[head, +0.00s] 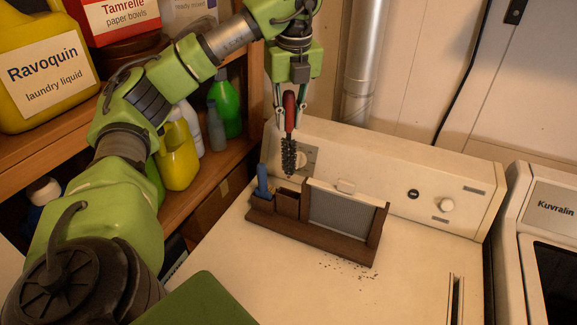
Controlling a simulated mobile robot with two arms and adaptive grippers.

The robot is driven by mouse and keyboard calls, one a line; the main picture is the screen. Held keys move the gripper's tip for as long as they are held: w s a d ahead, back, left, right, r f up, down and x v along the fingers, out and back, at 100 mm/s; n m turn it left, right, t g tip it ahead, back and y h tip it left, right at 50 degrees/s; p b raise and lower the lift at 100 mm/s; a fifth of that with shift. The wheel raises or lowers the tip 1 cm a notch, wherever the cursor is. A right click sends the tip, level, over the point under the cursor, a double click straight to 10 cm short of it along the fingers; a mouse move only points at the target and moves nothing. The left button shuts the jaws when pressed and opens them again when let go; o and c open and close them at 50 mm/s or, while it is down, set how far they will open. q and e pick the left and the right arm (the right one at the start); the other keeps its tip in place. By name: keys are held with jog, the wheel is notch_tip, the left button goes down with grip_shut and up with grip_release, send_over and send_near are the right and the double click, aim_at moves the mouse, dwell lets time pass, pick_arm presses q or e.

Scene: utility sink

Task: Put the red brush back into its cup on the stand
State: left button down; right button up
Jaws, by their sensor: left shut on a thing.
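The red brush (289,112) has a red handle and dark bristles that point down. My left gripper (288,112) is shut on its handle and holds it upright above the brown stand (335,240). The stand sits on the white appliance top. At its left end are two cups: one with a blue-handled item (262,178) in it, and an empty-looking brown cup (288,197) to its right. The bristles hang above and behind this brown cup in the picture, apart from it as far as I can tell. My right gripper is not in view.
A grey framed panel (340,212) stands upright on the stand, right of the cups. The control panel (400,185) with knobs rises behind. Dark crumbs (348,268) lie in front. Shelves with bottles (178,150) are at left.

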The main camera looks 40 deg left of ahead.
pick_arm(q)
jog(key=b, duration=0.2)
send_over(289, 169)
jog(key=f, duration=0.7)
jog(key=shift+w+a+f, duration=0.15)
jog(key=shift+w+a, duration=0.1)
jog(key=shift+w, duration=0.05)
notch_tip(289, 169, down, 2)
jog(key=shift+f+p, duration=0.1)
jog(key=shift+p, duration=0.55)
jog(key=shift+f, duration=0.6)
notch_tip(289, 169, down, 2)
jog(key=shift+f+p, duration=0.2)
jog(key=shift+p, duration=0.4)
jog(key=shift+f, duration=0.6)
jog(key=c, duration=1.9)
grip_release()
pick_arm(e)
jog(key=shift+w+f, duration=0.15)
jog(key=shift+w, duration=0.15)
